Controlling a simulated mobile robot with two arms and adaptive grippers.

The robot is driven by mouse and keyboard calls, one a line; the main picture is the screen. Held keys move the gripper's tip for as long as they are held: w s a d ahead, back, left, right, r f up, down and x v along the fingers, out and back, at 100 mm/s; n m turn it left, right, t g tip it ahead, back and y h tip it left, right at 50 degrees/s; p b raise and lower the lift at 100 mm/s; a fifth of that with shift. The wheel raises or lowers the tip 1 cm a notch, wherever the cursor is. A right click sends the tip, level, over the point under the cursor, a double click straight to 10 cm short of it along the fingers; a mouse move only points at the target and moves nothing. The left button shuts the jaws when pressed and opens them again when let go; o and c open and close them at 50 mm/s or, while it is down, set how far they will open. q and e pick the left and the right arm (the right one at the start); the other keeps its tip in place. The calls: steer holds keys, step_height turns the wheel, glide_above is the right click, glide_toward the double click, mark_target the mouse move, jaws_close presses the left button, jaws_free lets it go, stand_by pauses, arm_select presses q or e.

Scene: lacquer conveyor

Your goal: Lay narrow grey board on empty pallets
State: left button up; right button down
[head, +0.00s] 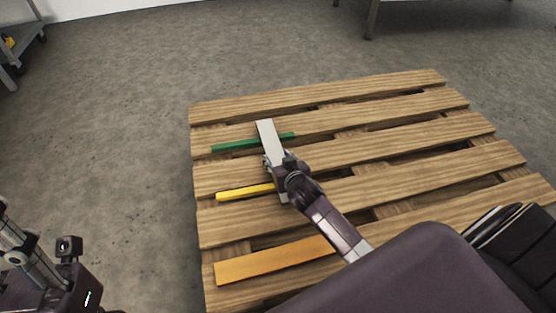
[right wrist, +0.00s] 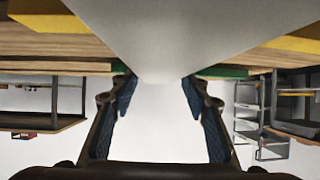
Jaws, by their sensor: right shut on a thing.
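The narrow grey board (head: 268,137) is held in my right gripper (head: 277,164), over the left part of a wooden pallet (head: 400,132). In the head view the board crosses in front of a green strip (head: 232,145); I cannot tell whether it touches it. In the right wrist view the pale board (right wrist: 160,40) fills the top middle, between the fingers of my right gripper (right wrist: 158,88).
A yellow strip (head: 240,192) and a wider orange board (head: 270,262) lie on the pallet's left side. The pallet's right part looks bare. A grey cart (head: 22,42) stands at the far left, and a table leg (head: 372,20) at the back. Concrete floor surrounds the pallet.

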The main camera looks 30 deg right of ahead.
steer(key=c, duration=1.1)
jaws_free()
